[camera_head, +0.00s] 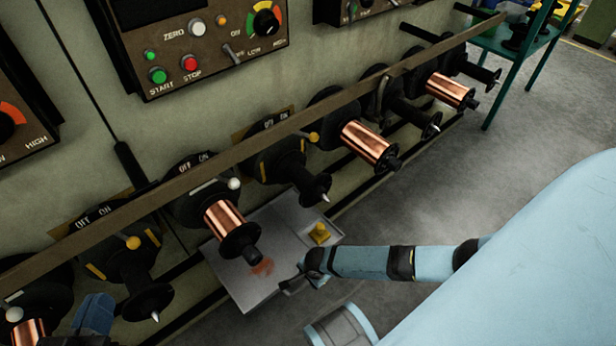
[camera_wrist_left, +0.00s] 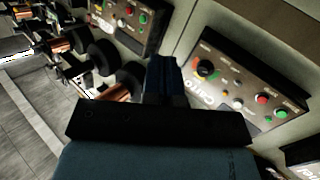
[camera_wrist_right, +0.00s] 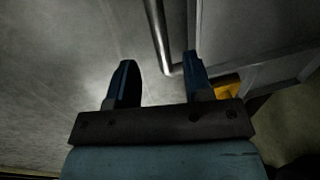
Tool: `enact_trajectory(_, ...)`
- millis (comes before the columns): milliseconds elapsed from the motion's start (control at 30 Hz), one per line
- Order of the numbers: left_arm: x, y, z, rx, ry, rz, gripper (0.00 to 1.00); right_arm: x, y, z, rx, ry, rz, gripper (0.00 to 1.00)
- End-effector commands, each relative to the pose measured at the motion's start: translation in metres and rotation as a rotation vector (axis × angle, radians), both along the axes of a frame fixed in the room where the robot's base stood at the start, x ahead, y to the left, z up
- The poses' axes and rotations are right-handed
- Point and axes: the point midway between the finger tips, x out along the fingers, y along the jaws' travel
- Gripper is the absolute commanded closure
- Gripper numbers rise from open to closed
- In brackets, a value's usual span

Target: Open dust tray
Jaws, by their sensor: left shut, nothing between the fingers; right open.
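The dust tray (camera_head: 285,222) is a flat grey metal tray sticking out from under the machine, below the spools, in the head view. A reddish smear (camera_head: 262,268) and a small yellow object (camera_head: 320,233) lie on it. My right gripper (camera_head: 292,286) is at the tray's front edge. In the right wrist view its fingers (camera_wrist_right: 160,85) are open, with a metal handle bar (camera_wrist_right: 158,38) showing between and beyond them; contact cannot be told. My left gripper (camera_head: 95,314) is at the lower left, near the spindles. It is shut and empty in the left wrist view (camera_wrist_left: 165,78).
A long brown rail (camera_head: 215,166) runs in front of the spindles. Copper spools (camera_head: 368,142) sit on several of them. Control panels (camera_head: 200,40) are on the machine face. A green table (camera_head: 500,45) stands at the far right. The floor (camera_head: 480,190) to the right is clear.

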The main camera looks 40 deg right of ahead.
Motion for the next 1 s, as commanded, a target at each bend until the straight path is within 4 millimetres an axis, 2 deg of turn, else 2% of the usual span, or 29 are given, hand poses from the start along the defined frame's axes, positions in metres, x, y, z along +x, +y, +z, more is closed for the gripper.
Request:
enact_trajectory(33,0.004,0.002,-0.006,0.025,-0.041,0.001,1.0,0.003,0.0,-0.018,-0.001,0.0,0.001,0.54)
enact_trajectory(233,0.014,0.008,-0.001,0.091,-0.163,0.007,1.0,0.008,0.001,-0.045,-0.001,0.0,0.001,0.54)
enact_trajectory(400,0.017,0.011,0.003,0.12,-0.213,0.009,1.0,0.011,0.001,-0.053,0.001,-0.002,0.0,0.54)
enact_trajectory(700,0.017,0.011,0.005,0.125,-0.22,0.009,1.0,0.01,0.001,-0.053,0.001,-0.001,0.0,0.54)
enact_trajectory(900,0.017,0.011,0.004,0.125,-0.22,0.009,1.0,0.01,0.001,-0.053,0.001,-0.001,0.001,1.0)
enact_trajectory(1000,0.017,0.011,0.004,0.125,-0.22,0.009,1.0,0.01,0.001,-0.053,0.001,-0.001,0.001,1.0)
